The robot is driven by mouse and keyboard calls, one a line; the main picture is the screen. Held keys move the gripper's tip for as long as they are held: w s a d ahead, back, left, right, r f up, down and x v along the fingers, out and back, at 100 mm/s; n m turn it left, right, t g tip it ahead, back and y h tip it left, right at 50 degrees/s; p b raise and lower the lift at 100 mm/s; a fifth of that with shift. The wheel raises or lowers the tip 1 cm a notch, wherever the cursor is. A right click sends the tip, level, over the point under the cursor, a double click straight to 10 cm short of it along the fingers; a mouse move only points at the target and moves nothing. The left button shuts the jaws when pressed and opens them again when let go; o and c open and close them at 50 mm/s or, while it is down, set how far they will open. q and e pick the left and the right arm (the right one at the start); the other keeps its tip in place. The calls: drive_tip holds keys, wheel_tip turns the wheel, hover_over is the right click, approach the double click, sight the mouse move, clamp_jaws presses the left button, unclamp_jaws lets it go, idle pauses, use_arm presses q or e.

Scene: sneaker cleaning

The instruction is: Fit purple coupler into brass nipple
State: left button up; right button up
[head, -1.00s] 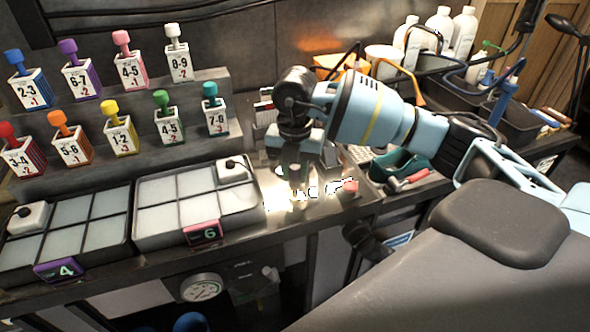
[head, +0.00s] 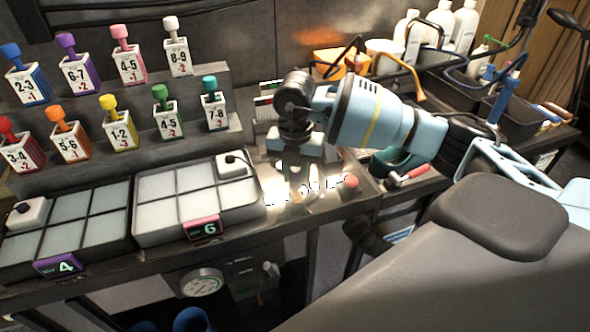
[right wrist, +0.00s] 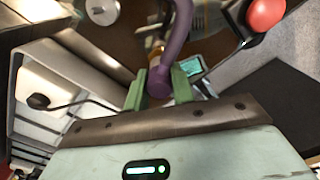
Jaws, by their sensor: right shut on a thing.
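My right gripper (head: 294,180) reaches down over the bright patch at the bench's right end. In the right wrist view its green fingers (right wrist: 159,88) are shut on the purple coupler (right wrist: 159,82), with a purple hose (right wrist: 180,38) running up from it. In the head view, glare hides the coupler between the fingers. A small blurred brass-coloured piece (right wrist: 155,45) shows beyond the coupler in the right wrist view. I cannot tell whether it is the nipple or whether it touches the coupler. My left gripper is not in view.
A red knob (head: 351,182) stands just right of the gripper. A tray with a pink 6 tag (head: 205,228) lies close on the left. A teal-and-red tool (head: 400,165) lies to the right. A round gauge (head: 202,282) sits below the bench edge.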

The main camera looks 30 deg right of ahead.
sight(296, 169)
drive_tip(key=shift+f, duration=0.65)
drive_tip(key=o, duration=1)
wheel_tip(296, 169, up, 8)
drive_tip(key=shift+f, duration=0.1)
idle(0.5)
